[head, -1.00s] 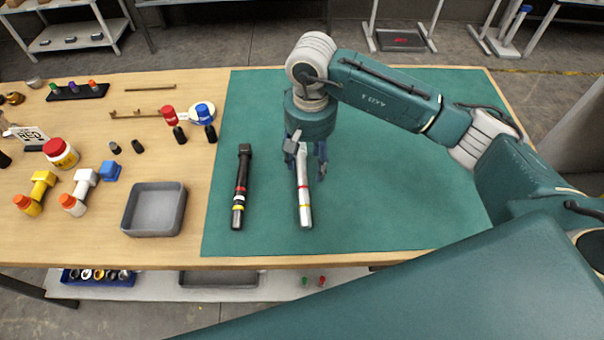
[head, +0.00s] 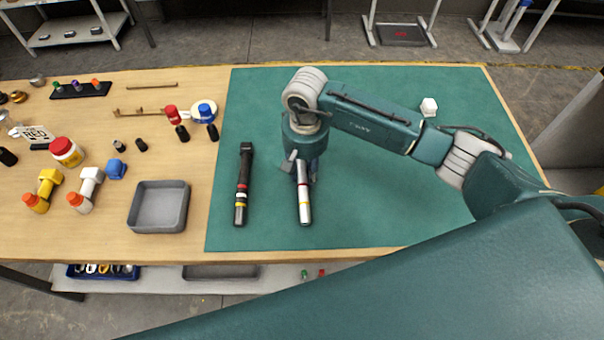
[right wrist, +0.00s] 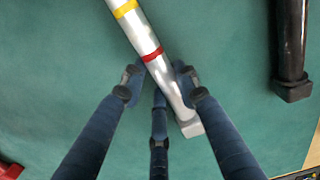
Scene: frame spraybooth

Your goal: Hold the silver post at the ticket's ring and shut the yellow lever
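The silver post (head: 304,205) lies on the green mat with a red ring and a yellow ring; it also shows in the right wrist view (right wrist: 140,32). My right gripper (right wrist: 158,78) is open, its fingers straddling the post just past the red ring, towards the grey block end. I cannot tell whether they touch it. My left gripper is not in view.
A black post (head: 242,188) lies left of the silver one. A grey tray (head: 158,228) stands on the wood. The mat's right part is clear below my arm.

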